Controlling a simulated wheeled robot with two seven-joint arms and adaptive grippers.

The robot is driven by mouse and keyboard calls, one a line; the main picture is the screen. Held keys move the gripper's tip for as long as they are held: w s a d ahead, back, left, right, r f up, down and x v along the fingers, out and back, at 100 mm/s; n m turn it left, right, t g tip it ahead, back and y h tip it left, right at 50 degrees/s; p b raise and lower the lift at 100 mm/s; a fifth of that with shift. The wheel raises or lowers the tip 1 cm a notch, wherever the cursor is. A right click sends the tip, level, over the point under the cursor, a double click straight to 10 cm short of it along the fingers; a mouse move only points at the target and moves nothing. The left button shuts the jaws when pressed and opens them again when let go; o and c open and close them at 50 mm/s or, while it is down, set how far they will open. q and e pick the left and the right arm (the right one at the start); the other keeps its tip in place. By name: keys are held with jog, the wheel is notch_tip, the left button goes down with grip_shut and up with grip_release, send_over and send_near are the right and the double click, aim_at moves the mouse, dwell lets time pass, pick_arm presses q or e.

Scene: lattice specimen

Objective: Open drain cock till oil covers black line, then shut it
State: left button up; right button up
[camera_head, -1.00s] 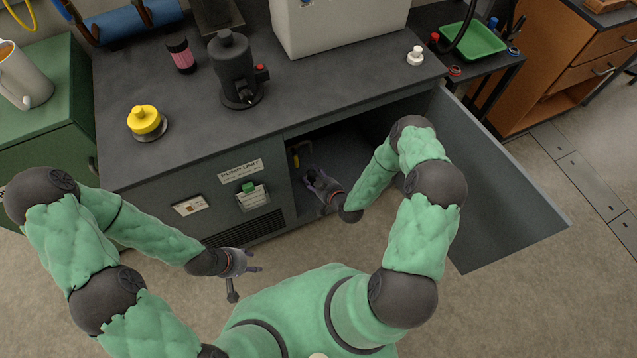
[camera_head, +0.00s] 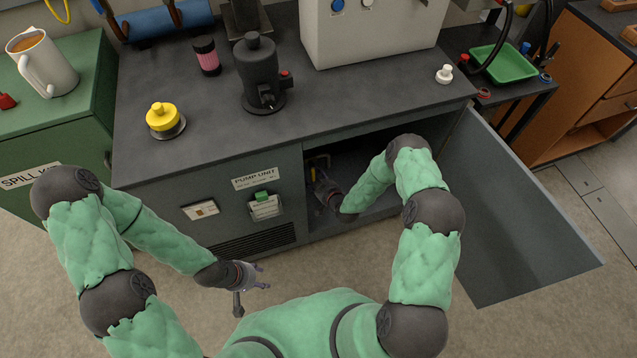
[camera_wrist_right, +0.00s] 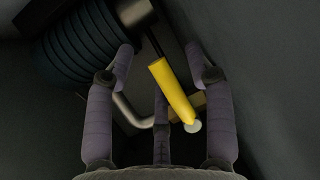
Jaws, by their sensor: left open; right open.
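The drain cock's yellow lever (camera_wrist_right: 172,88) shows in the right wrist view, slanting between the fingers of my right gripper (camera_wrist_right: 166,65). That gripper is open around it, and no clear contact shows. A bent metal pipe (camera_wrist_right: 130,110) and a brass-coloured part lie behind the lever. In the head view my right gripper (camera_head: 324,188) is inside the open cabinet of the pump unit (camera_head: 275,155). My left gripper (camera_head: 252,277) is open and empty in front of the cabinet, low over the floor. I see neither the oil nor the black line.
The open cabinet door (camera_head: 520,220) stands out to the right of my right arm. A ribbed dark cylinder (camera_wrist_right: 80,45) is close on the left in the right wrist view. A yellow-capped item (camera_head: 162,116) and a black pump (camera_head: 259,75) stand on the worktop.

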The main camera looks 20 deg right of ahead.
jog(key=shift+w, duration=0.15)
jog(key=shift+c, duration=0.3)
grip_shut()
jog(key=d+n+h, duration=0.1)
jog(key=n, duration=0.1)
jog(key=d+r+n+h+p, duration=0.1)
jog(key=d+n+h, duration=0.1)
jog(key=shift+r, duration=0.1)
dwell(2.3)
